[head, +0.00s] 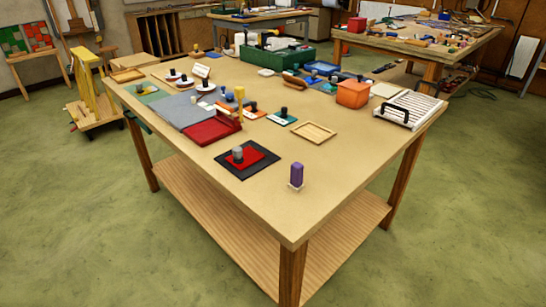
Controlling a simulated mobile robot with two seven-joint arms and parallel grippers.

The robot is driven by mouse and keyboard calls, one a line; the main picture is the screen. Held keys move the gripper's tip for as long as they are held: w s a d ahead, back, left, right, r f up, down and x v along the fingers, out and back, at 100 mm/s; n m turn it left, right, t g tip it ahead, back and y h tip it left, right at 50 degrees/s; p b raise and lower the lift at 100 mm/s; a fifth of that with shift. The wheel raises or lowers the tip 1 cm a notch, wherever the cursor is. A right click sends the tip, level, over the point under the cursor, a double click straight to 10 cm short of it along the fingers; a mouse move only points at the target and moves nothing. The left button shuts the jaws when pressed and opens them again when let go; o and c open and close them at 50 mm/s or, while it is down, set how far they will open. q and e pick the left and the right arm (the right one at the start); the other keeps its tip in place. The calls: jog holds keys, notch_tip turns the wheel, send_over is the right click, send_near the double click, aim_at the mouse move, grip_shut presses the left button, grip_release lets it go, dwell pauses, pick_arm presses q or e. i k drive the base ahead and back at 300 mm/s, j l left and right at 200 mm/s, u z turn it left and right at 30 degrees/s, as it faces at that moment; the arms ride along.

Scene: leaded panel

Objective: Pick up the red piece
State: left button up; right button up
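A flat red piece (254,153) with an upright grey knob (238,153) lies on a dark square mat (264,170) near the front of the wooden worktable (340,158). A larger red tray-like object (203,133) lies behind it, to the left. An orange-red box (353,94) stands at the table's right side. Neither of my grippers shows in the head view.
A purple block (297,174) stands on a small pale base near the front edge. A shallow wooden tray (313,132) and a white ribbed rack (410,108) lie to the right. Several knobbed pieces and a green crate (277,57) crowd the back. The front corner is clear.

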aim_at(241, 159)
jog(key=z, duration=1.5)
jog(key=k+j+z, duration=0.2)
jog(key=j, duration=0.2)
jog(key=j+z, duration=0.15)
jog(key=j, duration=0.25)
jog(key=k+j, duration=0.1)
jog(key=j, duration=0.35)
jog(key=k+j, duration=0.15)
jog(key=j, duration=0.35)
